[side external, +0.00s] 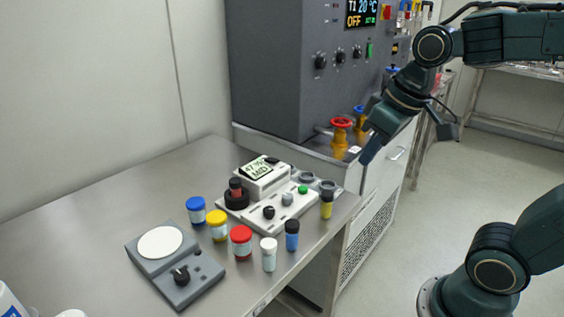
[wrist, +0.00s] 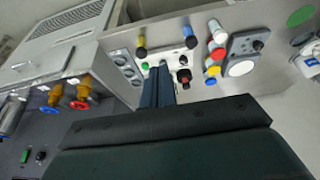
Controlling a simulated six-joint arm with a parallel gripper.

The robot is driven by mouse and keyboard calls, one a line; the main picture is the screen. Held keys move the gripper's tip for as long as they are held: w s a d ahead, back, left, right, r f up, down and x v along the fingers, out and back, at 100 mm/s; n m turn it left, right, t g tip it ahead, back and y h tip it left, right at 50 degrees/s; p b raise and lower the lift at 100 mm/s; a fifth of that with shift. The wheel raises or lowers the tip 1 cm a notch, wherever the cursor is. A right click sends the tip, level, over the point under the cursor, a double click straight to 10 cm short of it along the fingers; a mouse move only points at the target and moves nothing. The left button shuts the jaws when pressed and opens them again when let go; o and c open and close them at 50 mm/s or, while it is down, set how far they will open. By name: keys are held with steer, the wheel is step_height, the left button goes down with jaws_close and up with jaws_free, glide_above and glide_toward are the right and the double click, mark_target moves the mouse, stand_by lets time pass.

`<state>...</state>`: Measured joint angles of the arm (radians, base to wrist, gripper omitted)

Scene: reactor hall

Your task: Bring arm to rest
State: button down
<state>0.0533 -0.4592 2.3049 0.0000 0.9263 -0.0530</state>
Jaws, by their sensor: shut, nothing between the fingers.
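My gripper (side external: 366,158) hangs in the air at the end of my arm, tilted down to the left. It is in front of the grey cabinet and beyond the right edge of the steel table (side external: 90,215). In the wrist view my gripper (wrist: 159,72) shows its two dark fingers together with nothing between them. It appears apart from everything around it.
A white device with a display (side external: 262,172), a grey device with a round plate (side external: 160,243) and several capped jars and vials stand on the table. Open floor lies right.

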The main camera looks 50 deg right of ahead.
steer(key=s+a+f+t, duration=0.1)
steer(key=s, duration=0.5)
steer(key=shift+s+a+f, duration=0.15)
steer(key=shift+s+f, duration=0.05)
steer(key=shift+s, duration=0.15)
